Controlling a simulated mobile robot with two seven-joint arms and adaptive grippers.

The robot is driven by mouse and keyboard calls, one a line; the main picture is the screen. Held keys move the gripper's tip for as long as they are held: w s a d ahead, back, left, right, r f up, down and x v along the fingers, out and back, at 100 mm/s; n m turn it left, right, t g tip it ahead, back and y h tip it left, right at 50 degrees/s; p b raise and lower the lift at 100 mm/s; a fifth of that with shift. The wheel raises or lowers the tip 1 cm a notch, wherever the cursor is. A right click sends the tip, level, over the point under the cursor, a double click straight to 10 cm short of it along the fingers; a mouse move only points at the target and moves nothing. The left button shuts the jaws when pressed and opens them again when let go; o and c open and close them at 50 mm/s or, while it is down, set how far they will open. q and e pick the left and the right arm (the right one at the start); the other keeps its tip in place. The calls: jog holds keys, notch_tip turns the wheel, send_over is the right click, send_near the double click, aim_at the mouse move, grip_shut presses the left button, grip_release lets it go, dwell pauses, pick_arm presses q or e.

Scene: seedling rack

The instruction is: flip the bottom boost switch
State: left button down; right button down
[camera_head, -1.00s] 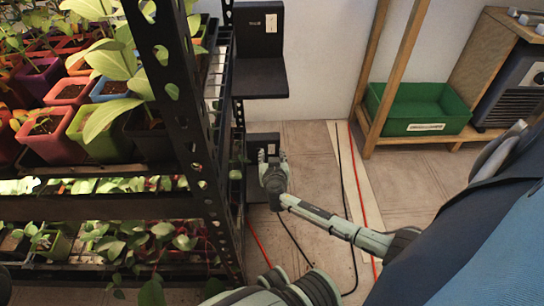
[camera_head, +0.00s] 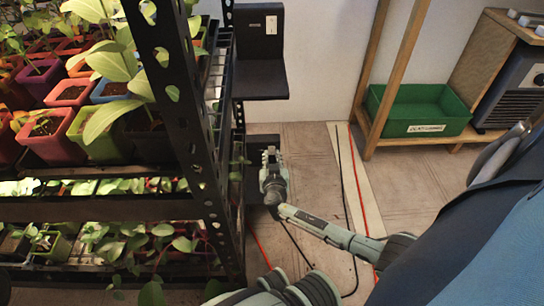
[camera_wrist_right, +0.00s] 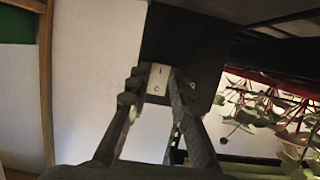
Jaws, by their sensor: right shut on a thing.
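The bottom boost switch shows in the right wrist view as a small pale plate (camera_wrist_right: 157,78) with dark marks, on a black panel (camera_wrist_right: 185,45). In the head view, its dark panel (camera_head: 262,141) is low beside the rack, and my gripper hides the plate. My right gripper (camera_head: 271,158) is at this panel. In the wrist view, its fingers (camera_wrist_right: 155,88) lie on either side of the plate, shut on the switch; the contact itself is hard to see. My left gripper is not in view.
A second black panel with a pale switch (camera_head: 271,24) stands above, over a black ledge (camera_head: 262,85). The plant rack's dark post (camera_head: 185,120) is close left of my gripper. Red and black cables cross the floor. A green tray (camera_head: 420,110) is at right.

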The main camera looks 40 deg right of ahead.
jog(key=shift+f+t+h, duration=0.25)
jog(key=shift+t+h, duration=0.15)
jog(key=shift+t, duration=0.3)
jog(key=c, duration=1.4)
grip_release()
jog(key=shift+o, duration=0.2)
jog(key=shift+r, duration=0.2)
notch_tip(320, 180, up, 10)
jog(key=shift+f, duration=0.15)
